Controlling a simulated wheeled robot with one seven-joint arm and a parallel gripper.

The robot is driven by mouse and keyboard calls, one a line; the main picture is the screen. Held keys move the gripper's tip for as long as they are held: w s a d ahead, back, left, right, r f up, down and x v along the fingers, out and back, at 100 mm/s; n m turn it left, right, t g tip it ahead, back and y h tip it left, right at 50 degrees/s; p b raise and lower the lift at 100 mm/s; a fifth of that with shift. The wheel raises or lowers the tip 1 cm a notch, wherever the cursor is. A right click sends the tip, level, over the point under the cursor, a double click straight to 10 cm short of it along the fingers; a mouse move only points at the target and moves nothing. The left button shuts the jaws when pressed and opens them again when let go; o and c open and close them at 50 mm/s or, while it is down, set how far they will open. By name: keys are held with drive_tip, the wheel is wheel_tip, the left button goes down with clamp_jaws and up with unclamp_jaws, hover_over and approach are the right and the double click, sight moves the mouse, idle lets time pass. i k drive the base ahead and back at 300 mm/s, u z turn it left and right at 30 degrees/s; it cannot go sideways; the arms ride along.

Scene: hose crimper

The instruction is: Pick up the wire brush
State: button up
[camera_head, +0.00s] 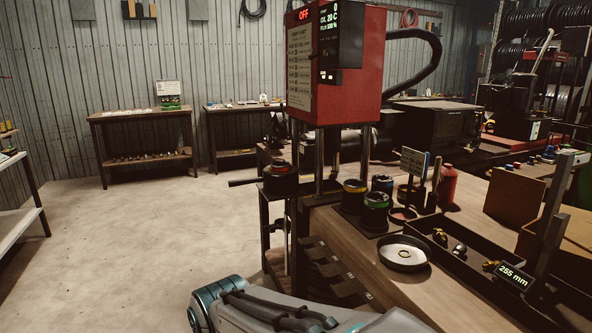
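I cannot make out a wire brush for certain in this view. Several small items, too small to tell, lie on the back left table (141,113) and on the other back table (243,108). Upright dark, handle-like pieces (436,180) stand by a small sign on the workbench (345,232), and I cannot tell what they are. Part of my own arm, grey with teal joints, shows at the bottom edge. My gripper's fingers are not visible.
A red machine (336,65) with an "OFF" display stands at the workbench's left end. The bench holds dark cans with coloured rings (376,210), a round dish (404,253), a red bottle (447,186) and a long black tray (470,262). The concrete floor (140,230) is clear at left.

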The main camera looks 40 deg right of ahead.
sight(427, 157)
drive_tip(key=u, duration=0.2)
drive_tip(key=i, duration=1.3)
drive_tip(key=z, duration=2.2)
